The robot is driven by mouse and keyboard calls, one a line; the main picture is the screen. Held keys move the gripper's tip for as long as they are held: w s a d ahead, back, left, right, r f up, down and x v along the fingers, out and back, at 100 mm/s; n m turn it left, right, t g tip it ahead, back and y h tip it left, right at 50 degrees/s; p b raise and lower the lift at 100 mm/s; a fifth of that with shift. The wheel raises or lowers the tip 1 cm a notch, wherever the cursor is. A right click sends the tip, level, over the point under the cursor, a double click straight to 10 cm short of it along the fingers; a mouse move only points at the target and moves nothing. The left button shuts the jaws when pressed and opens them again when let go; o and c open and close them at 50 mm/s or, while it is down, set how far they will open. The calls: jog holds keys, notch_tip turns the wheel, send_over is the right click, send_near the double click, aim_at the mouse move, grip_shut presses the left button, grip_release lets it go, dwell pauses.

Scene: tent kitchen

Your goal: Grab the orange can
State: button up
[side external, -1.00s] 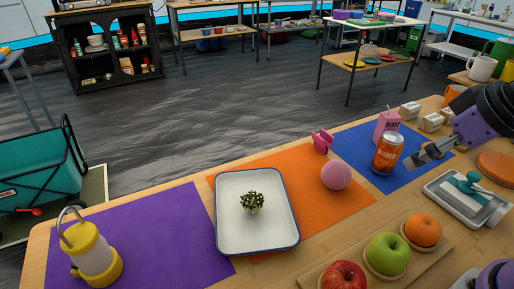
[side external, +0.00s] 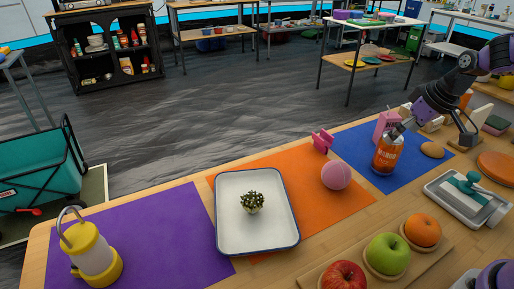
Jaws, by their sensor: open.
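The orange can (side external: 387,156) stands upright on the blue mat (side external: 354,148) at the right of the table. My gripper (side external: 404,129) is open and reaches in from the upper right, with its fingertips at the top of the can. The fingers overlap the can's upper rim in this view; I cannot tell whether they touch it.
A pink carton (side external: 385,122) stands close behind the can. A pink ball (side external: 336,175) is to its left. A white tray (side external: 229,240) holds a small plant.

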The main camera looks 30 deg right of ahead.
aim_at(386, 152)
jog(key=x, duration=0.7)
jog(key=shift+s+f, duration=0.15)
jog(key=shift+f, duration=0.15)
jog(key=c, duration=0.8)
